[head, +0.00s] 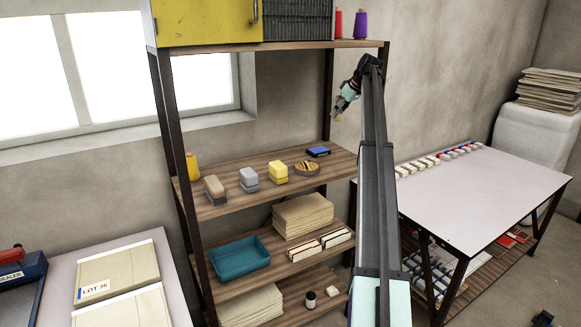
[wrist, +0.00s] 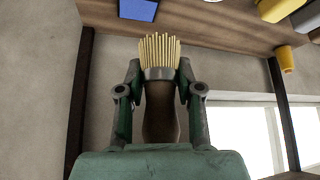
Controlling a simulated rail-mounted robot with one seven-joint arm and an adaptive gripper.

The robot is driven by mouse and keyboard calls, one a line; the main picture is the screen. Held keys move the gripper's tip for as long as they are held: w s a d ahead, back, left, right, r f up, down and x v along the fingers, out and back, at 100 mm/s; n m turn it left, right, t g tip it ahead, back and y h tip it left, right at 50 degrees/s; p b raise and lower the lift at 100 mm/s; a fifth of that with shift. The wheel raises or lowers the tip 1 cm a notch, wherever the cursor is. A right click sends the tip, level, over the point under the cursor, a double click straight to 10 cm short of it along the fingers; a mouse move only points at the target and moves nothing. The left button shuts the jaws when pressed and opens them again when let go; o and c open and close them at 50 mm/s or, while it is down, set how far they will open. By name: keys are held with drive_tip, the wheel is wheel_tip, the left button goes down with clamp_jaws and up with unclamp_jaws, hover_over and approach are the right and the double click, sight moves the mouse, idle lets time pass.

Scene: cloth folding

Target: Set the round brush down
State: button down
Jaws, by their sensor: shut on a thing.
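My gripper (head: 345,98) is raised in front of the right side of the shelf unit, above the middle shelf (head: 228,202) and apart from it. In the wrist view my gripper (wrist: 160,92) is shut on the round brush (wrist: 160,73), its two fingers on either side of the dark handle. The brush has a grey metal collar and pale yellow bristles pointing away from the palm. In the head view only a small tan part of the brush (head: 338,114) shows at the fingertips.
The middle shelf holds an orange spool (head: 192,166), a brown block (head: 215,189), a grey block (head: 249,180), a yellow block (head: 277,172), a striped round item (head: 307,167) and a blue box (head: 318,151). Shelf posts (head: 328,95) stand close by. A pale-topped table (head: 470,200) is at right.

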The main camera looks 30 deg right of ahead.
drive_tip(key=shift+d+f, duration=0.1)
drive_tip(key=shift+f, duration=0.25)
wheel_tip(320, 180, down, 19)
drive_tip(key=p, duration=0.3)
drive_tip(key=shift+p, duration=0.4)
drive_tip(key=shift+f, duration=0.2)
drive_tip(key=c, duration=0.8)
unclamp_jaws()
drive_tip(key=shift+o, duration=0.2)
drive_tip(key=b+v, duration=0.3)
drive_tip(key=v, duration=0.9)
drive_tip(key=shift+r, duration=0.15)
